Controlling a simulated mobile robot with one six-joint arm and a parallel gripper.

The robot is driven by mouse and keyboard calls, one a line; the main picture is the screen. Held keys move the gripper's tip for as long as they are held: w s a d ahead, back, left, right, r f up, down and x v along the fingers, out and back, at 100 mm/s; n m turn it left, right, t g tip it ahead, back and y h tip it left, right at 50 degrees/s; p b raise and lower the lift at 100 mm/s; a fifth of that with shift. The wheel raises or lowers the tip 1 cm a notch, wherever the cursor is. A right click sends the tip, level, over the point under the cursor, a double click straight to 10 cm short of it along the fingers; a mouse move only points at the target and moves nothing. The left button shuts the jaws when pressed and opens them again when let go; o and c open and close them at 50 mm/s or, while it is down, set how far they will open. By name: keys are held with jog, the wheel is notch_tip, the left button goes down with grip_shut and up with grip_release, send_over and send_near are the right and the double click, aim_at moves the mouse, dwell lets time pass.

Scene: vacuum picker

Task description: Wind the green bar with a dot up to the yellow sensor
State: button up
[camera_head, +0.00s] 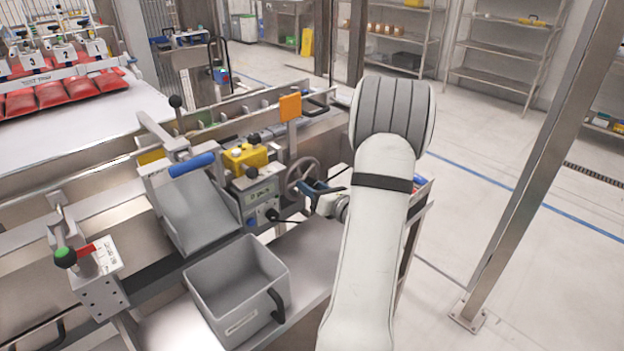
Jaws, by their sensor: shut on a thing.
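A grey handwheel (301,174) stands on the right side of a small machine head. A yellow block (245,157) with dark knobs, possibly the yellow sensor, sits on top of the machine head left of the wheel. Below it is a box with a small greenish panel (262,193). I cannot make out a green bar with a dot.
A grey bin (238,290) with a black handle stands below a grey chute (200,215). An orange plate (290,107) rises behind the wheel. Floor is clear at right.

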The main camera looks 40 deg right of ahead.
jog(key=shift+a+m+p, duration=0.15)
jog(key=shift+m+p, duration=1.3)
jog(key=shift+m, duration=0.45)
jog(key=o, duration=1)
jog(key=shift+c, duration=0.2)
jog(key=s, duration=0.7)
jog(key=shift+s+d, duration=0.3)
jog(key=shift+s, duration=0.1)
